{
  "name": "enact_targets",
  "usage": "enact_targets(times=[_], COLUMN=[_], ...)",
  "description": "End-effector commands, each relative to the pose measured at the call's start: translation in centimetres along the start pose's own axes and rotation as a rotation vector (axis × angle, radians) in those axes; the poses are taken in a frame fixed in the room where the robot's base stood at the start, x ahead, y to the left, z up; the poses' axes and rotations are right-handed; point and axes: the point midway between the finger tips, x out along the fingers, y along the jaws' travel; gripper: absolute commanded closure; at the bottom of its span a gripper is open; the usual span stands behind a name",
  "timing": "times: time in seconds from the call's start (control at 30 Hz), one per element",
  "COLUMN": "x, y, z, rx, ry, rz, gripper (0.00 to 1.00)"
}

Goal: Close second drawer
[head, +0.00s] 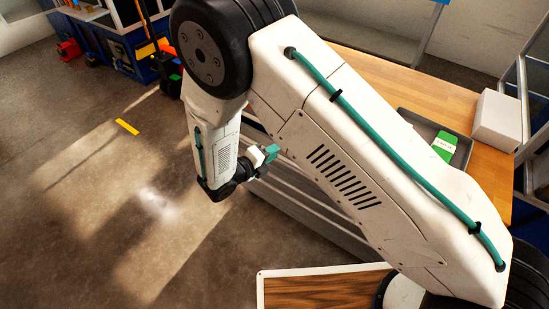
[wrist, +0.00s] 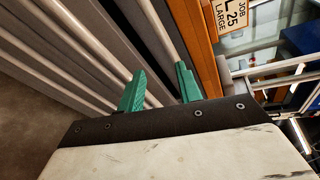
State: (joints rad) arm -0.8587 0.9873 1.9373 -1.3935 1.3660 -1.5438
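The grey drawer cabinet (head: 315,213) stands under a wooden worktop in the head view, partly hidden by my arm. In the wrist view its drawer fronts (wrist: 108,48) carry several long pale handle bars running diagonally. The bar nearest the worktop (wrist: 160,32) leads toward my right-hand fingertip, and the following bar (wrist: 88,34) leads toward the left-hand one. My gripper (wrist: 160,85) has two green fingers held apart, with no object seen between them. It also shows beside the cabinet's front in the head view (head: 265,160). I cannot tell how far any drawer stands out, or whether the fingers touch it.
The wooden worktop (head: 447,95) holds a grey tray (head: 408,115) with a green card (head: 444,144) and a white box (head: 497,120). A wood-grained panel with a pale rim (head: 318,291) lies at the bottom.

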Motion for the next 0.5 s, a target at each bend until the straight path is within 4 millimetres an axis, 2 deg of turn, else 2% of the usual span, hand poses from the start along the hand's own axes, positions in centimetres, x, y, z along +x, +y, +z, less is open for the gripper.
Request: enact_targets(times=[0.03,0.1,0.2,0.37,0.5], x=[-0.6,-1.3,-1.9,-1.4,0.7], y=[2.4,4.6,6.6,7.6,7.6], z=[-0.2,-0.3,-0.4,-0.3,0.0], rx=[-0.081,-0.169,-0.246,-0.288,-0.288], ry=[-0.05,-0.104,-0.156,-0.181,-0.179], rz=[-0.004,-0.009,-0.015,-0.02,-0.021], gripper=[0.65,0.65,0.65,0.65,0.65])
